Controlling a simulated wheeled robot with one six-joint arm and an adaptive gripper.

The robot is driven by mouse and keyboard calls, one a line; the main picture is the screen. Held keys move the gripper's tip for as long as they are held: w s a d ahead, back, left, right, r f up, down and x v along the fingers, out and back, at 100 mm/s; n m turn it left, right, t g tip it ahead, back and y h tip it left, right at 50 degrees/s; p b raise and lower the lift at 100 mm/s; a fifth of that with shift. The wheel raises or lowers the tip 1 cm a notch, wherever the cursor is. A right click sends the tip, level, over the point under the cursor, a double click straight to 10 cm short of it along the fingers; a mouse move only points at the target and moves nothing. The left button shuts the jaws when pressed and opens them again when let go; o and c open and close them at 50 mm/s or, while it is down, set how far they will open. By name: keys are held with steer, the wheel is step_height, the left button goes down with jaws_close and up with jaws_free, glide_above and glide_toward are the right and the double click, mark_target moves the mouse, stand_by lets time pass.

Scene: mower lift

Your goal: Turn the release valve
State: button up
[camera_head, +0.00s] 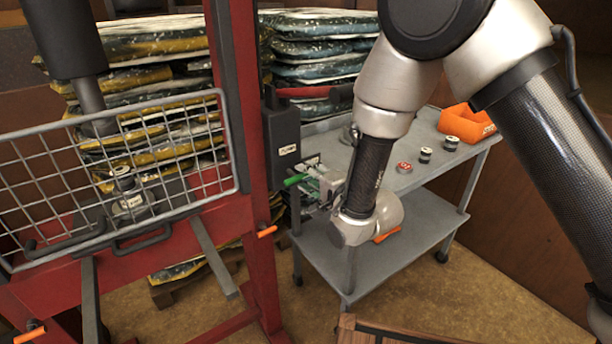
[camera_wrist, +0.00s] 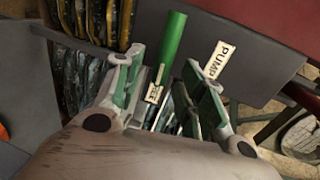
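A green handle (camera_wrist: 171,50), which I take to be the release valve's lever, stands out near the dark pump box. It also shows in the head view (camera_head: 295,180) just left of my gripper (camera_head: 322,184). In the wrist view my gripper (camera_wrist: 160,72) has its two green-padded fingers apart, one on each side of the handle's lower end. A small tag (camera_wrist: 154,94) lies between the fingers; its lettering is only partly readable. I cannot tell whether either finger touches the handle. The valve body is mostly hidden.
The dark pump box (camera_head: 282,135) is on the red press frame (camera_head: 245,100), with a wire guard (camera_head: 120,180) at left. A PUMP label (camera_wrist: 219,60) is beside the right finger. A grey cart (camera_head: 425,170) holds small parts and an orange bin (camera_head: 467,122). Stacked bags (camera_head: 315,50) stand behind.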

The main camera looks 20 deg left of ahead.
steer(key=v, duration=1)
